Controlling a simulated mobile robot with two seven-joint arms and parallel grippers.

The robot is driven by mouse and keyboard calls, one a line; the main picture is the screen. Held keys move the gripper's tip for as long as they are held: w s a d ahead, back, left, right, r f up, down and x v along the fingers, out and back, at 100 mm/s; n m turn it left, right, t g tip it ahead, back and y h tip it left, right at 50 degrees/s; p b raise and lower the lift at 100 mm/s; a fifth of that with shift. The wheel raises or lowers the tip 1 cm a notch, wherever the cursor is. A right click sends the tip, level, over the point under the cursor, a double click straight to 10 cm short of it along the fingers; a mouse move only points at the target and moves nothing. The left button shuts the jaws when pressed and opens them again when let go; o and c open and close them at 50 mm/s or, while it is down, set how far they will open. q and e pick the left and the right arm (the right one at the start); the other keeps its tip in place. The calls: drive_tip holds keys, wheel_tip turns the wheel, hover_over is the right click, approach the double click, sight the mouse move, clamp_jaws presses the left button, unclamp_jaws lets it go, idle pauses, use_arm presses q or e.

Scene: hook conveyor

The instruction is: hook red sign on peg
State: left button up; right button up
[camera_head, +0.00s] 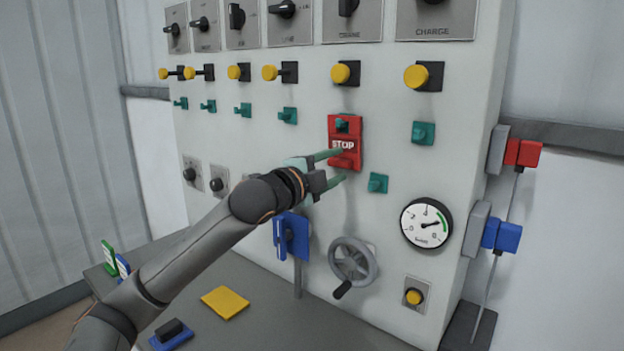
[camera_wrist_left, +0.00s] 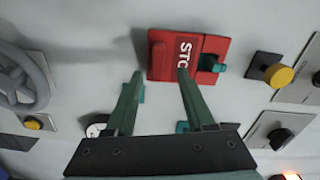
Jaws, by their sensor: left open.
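The red sign (camera_head: 341,138), lettered STOP, is upright against the panel's pale front. A teal peg (camera_head: 342,125) shows at its upper part, and a red block (camera_head: 345,161) sticks out at its lower part. The sign appears in the left wrist view (camera_wrist_left: 214,45), with the peg (camera_wrist_left: 210,64) at its right end and the red block (camera_wrist_left: 158,60) at its left. My left gripper (camera_head: 338,166) is open at the sign's lower part. In the left wrist view the open fingers (camera_wrist_left: 160,80) have nothing held between them. My right gripper is not in view.
Several teal pegs (camera_head: 423,132) and yellow knobs (camera_head: 340,74) stick out around the sign. A blue piece (camera_head: 294,236), a handwheel (camera_head: 352,262) and a gauge (camera_head: 426,223) are lower. A yellow plate (camera_head: 225,302) lies on the grey surface.

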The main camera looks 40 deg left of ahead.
use_arm(q)
drive_tip(key=s+d+b, duration=0.1)
drive_tip(key=s+b, duration=0.2)
drive_tip(key=s, duration=0.8)
drive_tip(key=shift+d+b, duration=0.2)
drive_tip(key=shift+b, duration=0.15)
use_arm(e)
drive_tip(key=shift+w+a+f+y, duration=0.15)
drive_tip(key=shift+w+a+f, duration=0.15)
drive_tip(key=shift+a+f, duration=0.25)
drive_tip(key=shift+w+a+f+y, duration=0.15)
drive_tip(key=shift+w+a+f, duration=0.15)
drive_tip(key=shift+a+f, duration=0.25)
